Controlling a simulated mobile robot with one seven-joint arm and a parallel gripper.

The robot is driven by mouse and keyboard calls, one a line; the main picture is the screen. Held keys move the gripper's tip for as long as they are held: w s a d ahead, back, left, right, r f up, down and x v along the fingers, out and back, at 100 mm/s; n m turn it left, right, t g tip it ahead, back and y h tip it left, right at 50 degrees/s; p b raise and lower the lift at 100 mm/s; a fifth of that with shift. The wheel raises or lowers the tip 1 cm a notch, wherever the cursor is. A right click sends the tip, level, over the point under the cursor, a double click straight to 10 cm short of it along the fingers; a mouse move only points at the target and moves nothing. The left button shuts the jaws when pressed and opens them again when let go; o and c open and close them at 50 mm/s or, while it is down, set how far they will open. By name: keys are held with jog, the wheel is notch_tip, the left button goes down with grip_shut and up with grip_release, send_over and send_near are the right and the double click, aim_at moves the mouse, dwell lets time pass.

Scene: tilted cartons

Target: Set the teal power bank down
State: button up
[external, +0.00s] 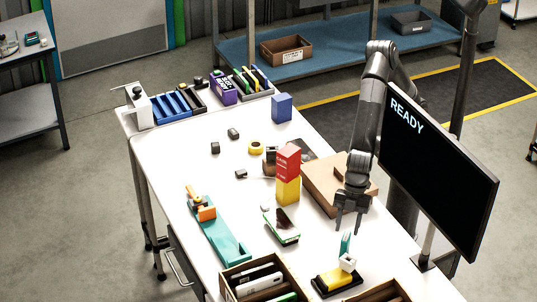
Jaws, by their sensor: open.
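A small upright teal block (345,243), which looks like the power bank, stands near the front right of the white table. It is beside or behind a small white block (348,262) and a yellow-and-black holder (334,281); I cannot tell what bears it. My gripper (349,226) points down, open, with nothing seen between its fingers. In the picture its fingertips are just above the teal block's top; the gap in depth is unclear.
A cardboard carton (325,185) lies left of my arm. Red (288,162) and yellow (287,191) boxes are stacked mid-table. A teal tray (226,240), a green-edged item (282,228) and an open carton (232,272) are nearby. A READY monitor (440,165) stands right.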

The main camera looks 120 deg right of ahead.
jog(key=s+d+r+m+t+h, duration=0.1)
jog(key=s+d+r, duration=0.35)
jog(key=d, duration=0.45)
jog(key=s+d+r+m+h, duration=0.1)
jog(key=s+d+r+m, duration=0.15)
jog(key=d+r, duration=0.45)
jog(key=s+d+r+m+t+h, duration=0.1)
jog(key=s+d+r, duration=0.25)
jog(key=d, duration=0.65)
jog(key=s+d+m, duration=0.2)
jog(key=s+d, duration=0.5)
jog(key=s, duration=0.2)
jog(key=s+d+m, duration=0.2)
jog(key=s+d, duration=0.5)
jog(key=s, duration=0.3)
jog(key=shift+s+d+f, duration=0.15)
jog(key=shift+s+d, duration=0.1)
jog(key=shift+d, duration=0.05)
jog(key=shift+m, duration=0.25)
